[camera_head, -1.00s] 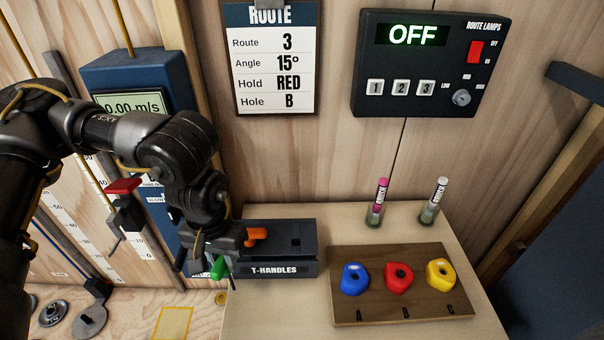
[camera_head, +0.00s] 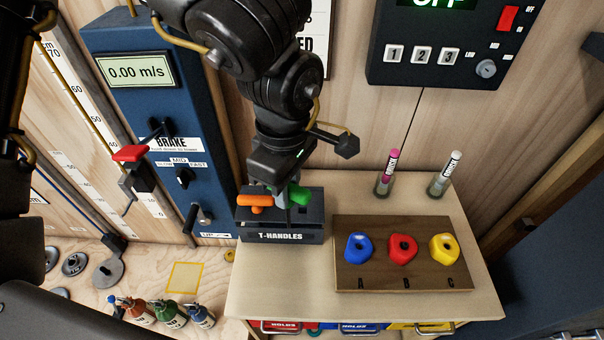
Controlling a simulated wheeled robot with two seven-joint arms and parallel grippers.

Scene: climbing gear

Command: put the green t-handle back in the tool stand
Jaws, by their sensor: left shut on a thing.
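The dark tool stand (camera_head: 284,237), marked T-HANDLES, sits at the left end of the wooden table top. An orange t-handle (camera_head: 256,203) is at the stand's left part. My left gripper (camera_head: 286,196) comes down from above and is shut on the green t-handle (camera_head: 300,196), over the right part of the stand. The fingers hide part of the green handle. I cannot tell whether its shaft is inside a hole. My right gripper is not in view.
A board (camera_head: 348,281) with blue, red and yellow holds lies right of the stand. The brake panel (camera_head: 166,110) rises at the left. Table room is free in front of the stand.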

